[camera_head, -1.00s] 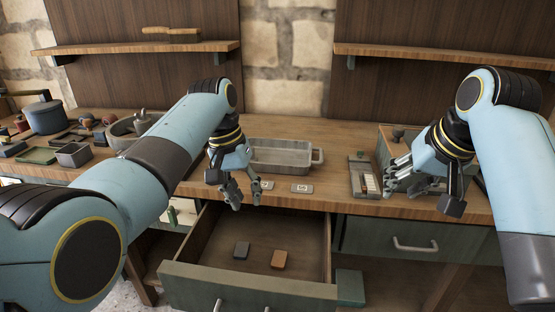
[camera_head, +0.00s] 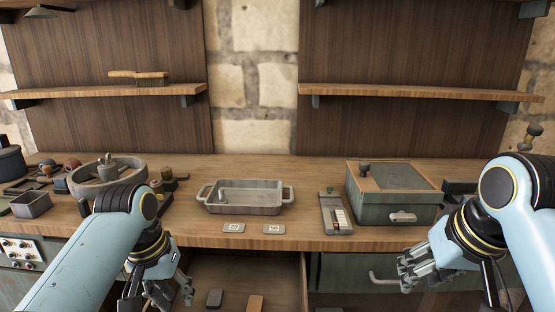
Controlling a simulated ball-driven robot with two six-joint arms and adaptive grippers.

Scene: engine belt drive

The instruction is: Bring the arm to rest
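My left gripper (camera_head: 172,291) hangs at the lower left, in front of the bench edge and left of the open drawer's contents. Its fingers are spread and nothing shows between them. My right gripper (camera_head: 408,273) is at the lower right, in front of the bench edge below a green-grey box. Its fingers look spread and empty, pointing left. Both arms are clear of the bench objects as seen here.
The bench holds a metal tray (camera_head: 245,208), two small label plates (camera_head: 234,228), a narrow tray (camera_head: 336,214), a green-grey box (camera_head: 391,212) and a round basin (camera_head: 108,188). An open drawer (camera_head: 240,272) holds a dark block (camera_head: 214,298) and a brown block (camera_head: 255,303).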

